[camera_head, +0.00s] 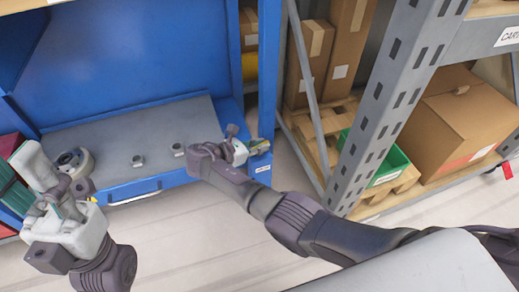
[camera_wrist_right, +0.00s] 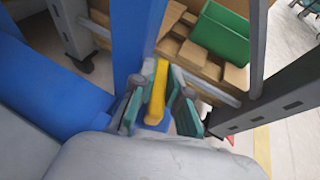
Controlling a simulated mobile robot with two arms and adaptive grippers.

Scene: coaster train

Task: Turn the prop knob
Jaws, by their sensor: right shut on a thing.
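The prop knob (camera_wrist_right: 158,92) shows in the right wrist view as a yellow lever in front of a blue post. My right gripper (camera_wrist_right: 160,105) has its dark green finger pads on either side of it and is shut on it. In the head view my right gripper (camera_head: 254,147) is at the lower end of the blue cabinet's right post, where its fingers mostly hide the knob. My left gripper (camera_head: 50,200) is at the left of the head view, away from the knob; its fingertips are not clear enough to judge.
The blue cabinet (camera_head: 130,60) has a grey shelf (camera_head: 110,135) with small round metal parts. To the right stands a grey rack (camera_head: 385,90) with cardboard boxes (camera_head: 465,115) and a green bin (camera_head: 388,165). Pale floor (camera_head: 200,235) lies open in front of the cabinet.

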